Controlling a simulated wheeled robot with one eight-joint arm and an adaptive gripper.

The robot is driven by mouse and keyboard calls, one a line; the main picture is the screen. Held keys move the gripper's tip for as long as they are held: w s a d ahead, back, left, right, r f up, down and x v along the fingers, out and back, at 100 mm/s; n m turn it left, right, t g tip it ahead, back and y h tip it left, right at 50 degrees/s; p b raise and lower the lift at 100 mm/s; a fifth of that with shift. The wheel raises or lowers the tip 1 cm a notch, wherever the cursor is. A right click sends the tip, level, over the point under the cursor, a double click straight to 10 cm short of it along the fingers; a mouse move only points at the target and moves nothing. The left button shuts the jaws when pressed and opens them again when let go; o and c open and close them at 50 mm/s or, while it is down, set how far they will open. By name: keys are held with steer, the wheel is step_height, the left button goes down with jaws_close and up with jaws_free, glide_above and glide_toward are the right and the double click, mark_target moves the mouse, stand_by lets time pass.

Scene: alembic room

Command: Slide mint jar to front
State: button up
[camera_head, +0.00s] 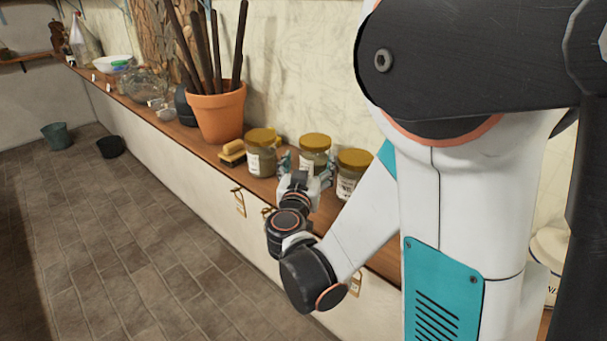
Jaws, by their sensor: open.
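Three glass jars with yellow-gold lids stand in a row on the wooden shelf: a left jar (261,160), a middle jar (314,147) and a right jar (350,185). Each has a pale label, too small to read, so I cannot tell which one is the mint jar. My gripper (306,164) is open, its teal-tipped fingers spread in front of the middle jar, one toward each side. It hides the middle jar's lower part. Whether the fingers touch the glass I cannot tell.
A terracotta pot (217,112) with dark sticks and a yellow brush-like block (233,150) stand left of the jars on the shelf (188,135). Glassware and a white bowl (112,63) are farther left. Tags hang below the shelf edge. The tiled floor is open.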

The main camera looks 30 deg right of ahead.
mark_target(312, 152)
steer(key=b+x, duration=0.1)
steer(key=x, duration=0.8)
steer(key=c, duration=1)
